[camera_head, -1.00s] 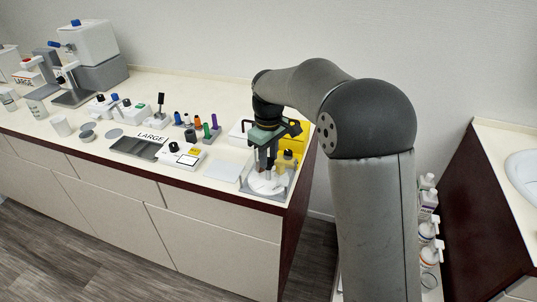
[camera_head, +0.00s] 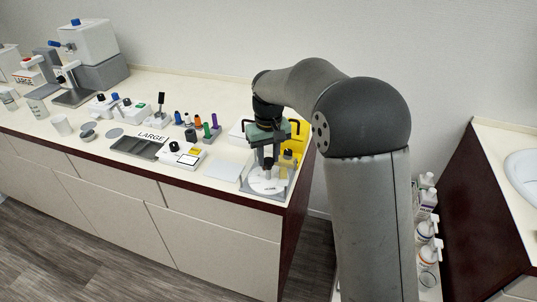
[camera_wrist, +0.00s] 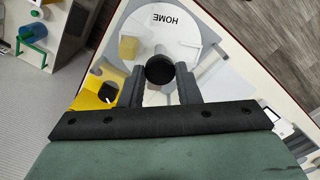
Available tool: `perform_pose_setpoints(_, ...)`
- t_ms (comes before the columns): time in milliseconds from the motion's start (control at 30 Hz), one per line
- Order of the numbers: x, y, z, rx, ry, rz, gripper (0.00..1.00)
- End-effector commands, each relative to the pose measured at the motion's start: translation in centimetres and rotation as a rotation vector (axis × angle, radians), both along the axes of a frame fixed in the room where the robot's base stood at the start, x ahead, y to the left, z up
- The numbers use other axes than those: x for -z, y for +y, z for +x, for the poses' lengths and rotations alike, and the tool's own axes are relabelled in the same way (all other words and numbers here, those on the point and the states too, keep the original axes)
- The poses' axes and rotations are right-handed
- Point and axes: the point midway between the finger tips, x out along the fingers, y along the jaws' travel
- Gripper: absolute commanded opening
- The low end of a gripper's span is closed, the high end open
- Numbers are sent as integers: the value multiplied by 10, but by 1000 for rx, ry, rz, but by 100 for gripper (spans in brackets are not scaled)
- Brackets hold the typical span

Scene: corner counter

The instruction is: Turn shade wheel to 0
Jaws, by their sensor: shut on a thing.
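The shade wheel (camera_head: 257,188) is a white disc on a grey base at the right end of the counter. The wrist view shows part of the disc (camera_wrist: 185,38) with the word HOME upside down. A tan block (camera_wrist: 128,48) stands at the disc. A black round knob (camera_wrist: 159,70) rises on a post near the disc's lower edge in that view. My gripper (camera_wrist: 160,82) points down with one finger on each side of the knob, shut on it. It also shows in the head view (camera_head: 266,166). I cannot make out a 0.
A yellow piece (camera_head: 299,141) stands just behind the wheel. To the left are a pale flat plate (camera_head: 224,171), a white box with a black knob (camera_head: 181,155), coloured small bottles and a grey tray (camera_head: 138,147). The counter's right edge is close to the wheel.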

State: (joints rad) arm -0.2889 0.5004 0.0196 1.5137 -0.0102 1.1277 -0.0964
Motion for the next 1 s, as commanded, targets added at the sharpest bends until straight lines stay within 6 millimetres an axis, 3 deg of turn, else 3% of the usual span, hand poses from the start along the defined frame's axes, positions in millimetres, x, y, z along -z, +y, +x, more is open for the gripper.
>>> perform_pose_setpoints(1000, 0, 0, 0, 414, 0, 0, 7)
